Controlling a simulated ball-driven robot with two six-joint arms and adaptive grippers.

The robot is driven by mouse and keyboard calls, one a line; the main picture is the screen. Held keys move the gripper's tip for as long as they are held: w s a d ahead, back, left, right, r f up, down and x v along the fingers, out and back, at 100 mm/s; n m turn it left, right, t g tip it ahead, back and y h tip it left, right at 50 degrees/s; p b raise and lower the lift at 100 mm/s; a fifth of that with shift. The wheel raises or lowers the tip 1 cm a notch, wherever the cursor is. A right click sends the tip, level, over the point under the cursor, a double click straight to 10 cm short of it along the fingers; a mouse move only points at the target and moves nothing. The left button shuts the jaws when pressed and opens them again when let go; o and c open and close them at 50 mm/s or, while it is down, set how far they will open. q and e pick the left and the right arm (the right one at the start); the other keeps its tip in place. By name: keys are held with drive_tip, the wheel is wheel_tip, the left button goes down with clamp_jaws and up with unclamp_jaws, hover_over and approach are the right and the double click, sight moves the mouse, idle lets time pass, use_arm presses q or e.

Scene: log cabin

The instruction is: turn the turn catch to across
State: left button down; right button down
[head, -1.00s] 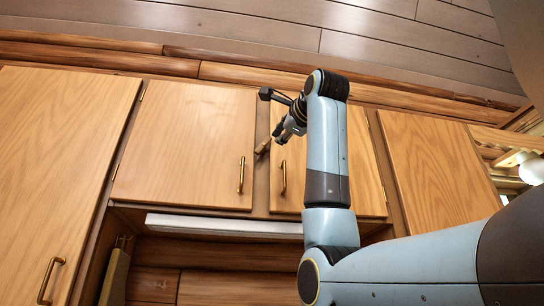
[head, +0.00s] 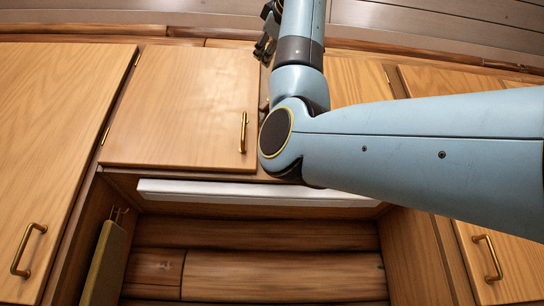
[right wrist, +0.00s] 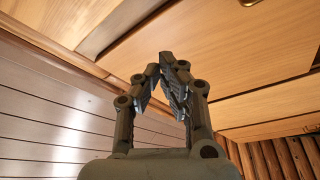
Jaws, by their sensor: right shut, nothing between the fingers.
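My right gripper (head: 264,42) is high in the head view, in front of the top of the strip between two upper cabinet doors. In the right wrist view its fingers (right wrist: 167,64) come together at the tips, with nothing seen between them. The left door (head: 185,105) and the partly covered right door (head: 352,82) are shut. I cannot make out the turn catch clearly now; my right arm covers most of the strip between the doors. My left gripper is not in view.
A brass handle (head: 243,132) stands out from the left door. A white strip (head: 210,192) runs under the cabinets, above an open log-backed recess (head: 270,272). A board (head: 104,262) hangs at its left. More cabinet doors flank both sides.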

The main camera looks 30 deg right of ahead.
drive_tip(key=p+x, duration=0.1)
drive_tip(key=x, duration=0.2)
drive_tip(key=p+x, duration=0.2)
drive_tip(key=x, duration=0.1)
drive_tip(key=p+x, duration=0.1)
drive_tip(key=x, duration=0.3)
drive_tip(key=shift+r+p, duration=0.3)
drive_tip(key=shift+p, duration=0.1)
drive_tip(key=shift+s+d+f, duration=0.35)
drive_tip(key=shift+d+f, duration=0.2)
drive_tip(key=shift+d, duration=0.05)
drive_tip(key=shift+s+d+f, duration=0.3)
drive_tip(key=shift+d+f, duration=0.2)
drive_tip(key=shift+d, duration=0.1)
drive_tip(key=shift+s+d+f, duration=0.15)
drive_tip(key=shift+d+f, duration=0.1)
